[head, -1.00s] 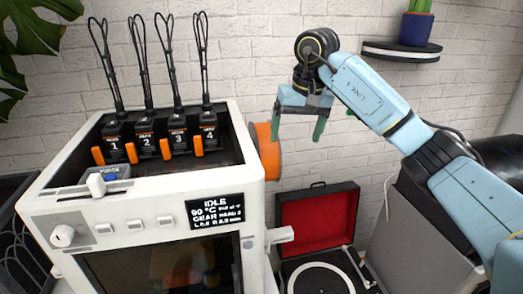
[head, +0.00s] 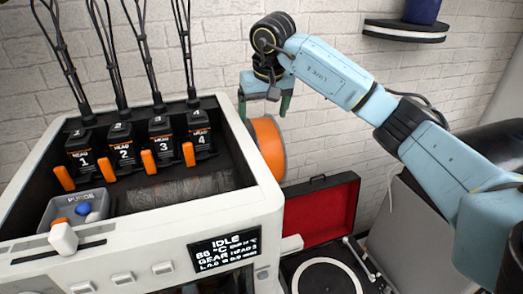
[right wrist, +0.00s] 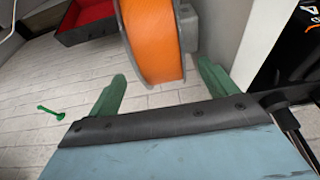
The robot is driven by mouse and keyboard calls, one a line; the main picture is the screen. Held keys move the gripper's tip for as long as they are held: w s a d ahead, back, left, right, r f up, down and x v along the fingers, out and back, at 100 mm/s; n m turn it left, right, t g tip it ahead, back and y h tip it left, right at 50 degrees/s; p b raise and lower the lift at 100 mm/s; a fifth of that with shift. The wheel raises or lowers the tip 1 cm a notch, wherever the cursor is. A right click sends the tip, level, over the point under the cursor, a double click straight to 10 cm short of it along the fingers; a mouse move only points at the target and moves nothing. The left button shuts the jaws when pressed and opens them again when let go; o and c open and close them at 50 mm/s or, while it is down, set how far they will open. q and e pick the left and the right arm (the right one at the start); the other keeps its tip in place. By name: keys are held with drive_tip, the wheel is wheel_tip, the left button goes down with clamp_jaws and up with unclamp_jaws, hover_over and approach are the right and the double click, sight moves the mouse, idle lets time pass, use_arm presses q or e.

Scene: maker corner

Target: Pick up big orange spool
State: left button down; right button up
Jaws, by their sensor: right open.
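The big orange spool (head: 268,145) is mounted on the right side of the white printer (head: 250,210), partly hidden behind its wall. It also shows in the right wrist view (right wrist: 153,40), at the top middle, with a grey rim. My right gripper (head: 264,108) is open and empty, just above the spool in the head view. In the right wrist view its green fingers (right wrist: 163,78) are apart, one on each side of the spool's lower edge. I cannot tell whether they touch it. My left gripper is not in view.
A record player with a red-lined lid (head: 322,212) stands low, right of the printer. A dark wall shelf (head: 404,32) holds a blue pot (head: 424,10). Black tubes (head: 105,50) rise from the numbered printer heads. A white brick wall is behind.

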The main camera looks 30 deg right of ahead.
sight(262, 120)
drive_tip(key=shift+w+f, duration=0.1)
drive_tip(key=shift+f, duration=0.2)
drive_tip(key=x, duration=0.4)
drive_tip(key=shift+f, duration=0.25)
drive_tip(key=shift+w+f+p, duration=0.15)
drive_tip(key=shift+f+p, duration=0.15)
drive_tip(key=shift+c, duration=0.3)
drive_tip(key=c, duration=1.2)
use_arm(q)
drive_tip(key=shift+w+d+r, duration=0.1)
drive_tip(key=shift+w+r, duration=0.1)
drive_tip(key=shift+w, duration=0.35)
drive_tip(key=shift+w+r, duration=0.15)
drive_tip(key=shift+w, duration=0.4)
use_arm(e)
drive_tip(key=shift+r, duration=0.15)
